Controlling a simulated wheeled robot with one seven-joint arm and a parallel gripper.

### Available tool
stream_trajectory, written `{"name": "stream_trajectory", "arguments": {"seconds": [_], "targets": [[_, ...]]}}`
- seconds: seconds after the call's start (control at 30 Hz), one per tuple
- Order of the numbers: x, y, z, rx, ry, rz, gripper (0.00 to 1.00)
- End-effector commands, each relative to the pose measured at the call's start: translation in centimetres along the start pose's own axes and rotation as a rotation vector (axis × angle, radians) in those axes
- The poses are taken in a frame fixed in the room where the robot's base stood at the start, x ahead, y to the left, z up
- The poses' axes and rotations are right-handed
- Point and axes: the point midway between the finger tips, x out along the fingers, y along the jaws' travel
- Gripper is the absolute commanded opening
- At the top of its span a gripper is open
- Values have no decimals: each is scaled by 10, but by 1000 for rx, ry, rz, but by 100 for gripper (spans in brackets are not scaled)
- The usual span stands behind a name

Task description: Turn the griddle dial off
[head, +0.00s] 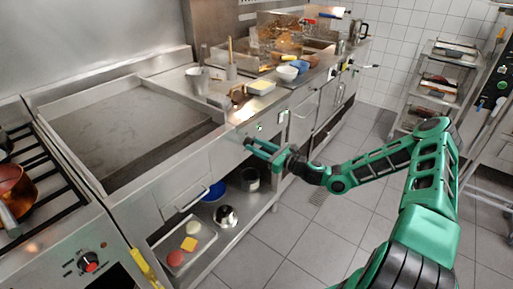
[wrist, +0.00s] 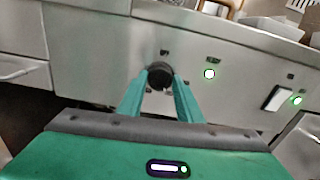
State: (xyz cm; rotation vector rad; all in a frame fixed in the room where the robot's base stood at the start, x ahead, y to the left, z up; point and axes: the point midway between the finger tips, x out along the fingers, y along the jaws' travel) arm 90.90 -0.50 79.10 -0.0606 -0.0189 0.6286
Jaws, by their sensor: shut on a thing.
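The griddle (head: 130,130) is a wide, dark, flat plate set in the steel counter, in the left half of the head view. The griddle dial (wrist: 160,73) is a round black knob on the steel front panel, at the centre of the wrist view. My gripper (wrist: 160,82) has its two green fingers on either side of the dial, shut on it. In the head view my gripper (head: 249,146) reaches the front panel from the right, and the dial cannot be made out there. The dial's pointer mark is too small to read.
The lower shelf holds a blue bowl (head: 214,191), a metal pot and food pieces. Bowls and containers crowd the counter behind. The tiled floor (head: 270,245) is clear.

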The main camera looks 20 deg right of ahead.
Motion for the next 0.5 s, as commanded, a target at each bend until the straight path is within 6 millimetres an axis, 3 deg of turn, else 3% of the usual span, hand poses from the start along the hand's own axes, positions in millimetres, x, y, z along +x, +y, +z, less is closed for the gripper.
{"name": "stream_trajectory", "arguments": {"seconds": [0.5], "targets": [[1, -3, -1, -470, 4, -8, 10]]}}
